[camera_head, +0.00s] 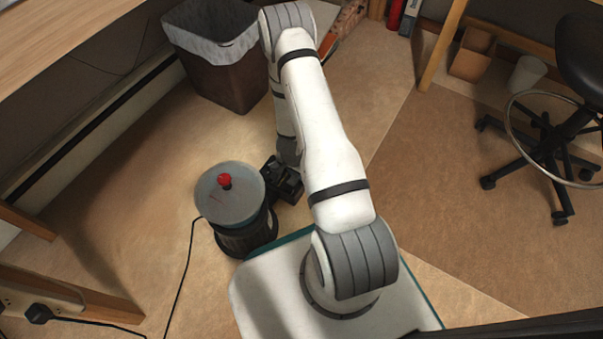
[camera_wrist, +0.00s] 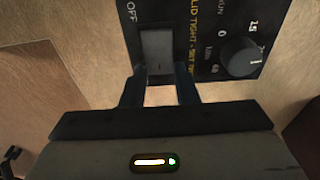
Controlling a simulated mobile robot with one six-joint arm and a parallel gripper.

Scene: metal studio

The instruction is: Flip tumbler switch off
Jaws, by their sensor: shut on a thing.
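The tumbler (camera_head: 230,192) is a round dark machine with a grey lid and red knob, standing on the floor left of my arm. In the wrist view its black control panel (camera_wrist: 205,70) carries a light grey rocker switch (camera_wrist: 158,48) with "OFF" printed at its upper left. My gripper (camera_wrist: 161,76) is at the panel's lower edge, its fingers apart and shut on the switch between them. The fingertips' exact contact is hard to see. In the head view my gripper (camera_head: 281,182) is a dark shape close against the tumbler's right side. Which way the switch is tilted cannot be told.
A timer dial (camera_wrist: 240,56) sits right of the switch. A waste bin (camera_head: 225,75) stands behind the tumbler. A cord (camera_head: 184,270) runs along the floor at left to a plug (camera_head: 39,313). A wheeled stool (camera_head: 560,150) is at right; the floor between is clear.

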